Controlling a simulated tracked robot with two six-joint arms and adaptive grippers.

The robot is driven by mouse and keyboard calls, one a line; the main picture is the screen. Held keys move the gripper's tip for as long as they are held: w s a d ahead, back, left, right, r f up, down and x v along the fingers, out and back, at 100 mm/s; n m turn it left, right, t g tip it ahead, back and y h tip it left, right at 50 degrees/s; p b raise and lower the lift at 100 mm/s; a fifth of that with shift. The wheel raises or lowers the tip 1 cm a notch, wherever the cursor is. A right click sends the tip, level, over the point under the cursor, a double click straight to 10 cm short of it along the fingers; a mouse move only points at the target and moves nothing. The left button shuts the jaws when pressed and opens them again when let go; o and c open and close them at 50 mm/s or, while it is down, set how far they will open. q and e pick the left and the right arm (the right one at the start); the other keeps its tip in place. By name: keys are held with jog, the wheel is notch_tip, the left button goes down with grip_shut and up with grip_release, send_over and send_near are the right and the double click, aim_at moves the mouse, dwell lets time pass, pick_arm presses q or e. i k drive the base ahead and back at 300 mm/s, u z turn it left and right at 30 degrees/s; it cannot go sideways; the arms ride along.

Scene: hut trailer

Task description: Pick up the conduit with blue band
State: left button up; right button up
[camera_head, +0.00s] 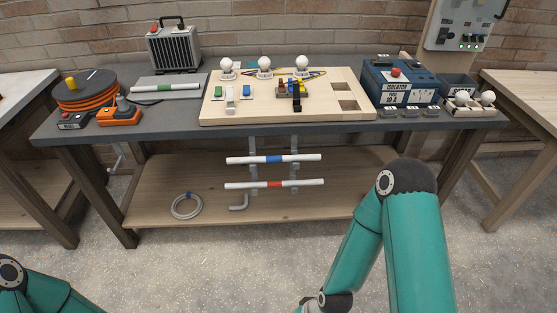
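The conduit with blue band (274,159) is a white tube with a blue ring at its middle. It lies level across two grey upright brackets (253,150) in front of the workbench, below the tabletop's front edge. A similar conduit with a red band (274,184) lies just below it on the same brackets. A third conduit with a green band (165,88) lies on a grey mat on the tabletop at the left. My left arm shows only at the bottom left corner and my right arm at the bottom right. Neither gripper is in view, and both arms are apart from the conduits.
The workbench (340,131) carries a wooden board (330,110) with bulbs, a blue isolator box (399,82), an orange cable reel (86,92) and a heater (173,50). A grey coil (187,206) and elbow (239,203) lie on the lower shelf (160,185). Front floor looks clear.

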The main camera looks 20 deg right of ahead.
aim_at(276, 159)
jog(key=u, duration=0.05)
jog(key=i, duration=1.05)
jog(key=z, duration=0.05)
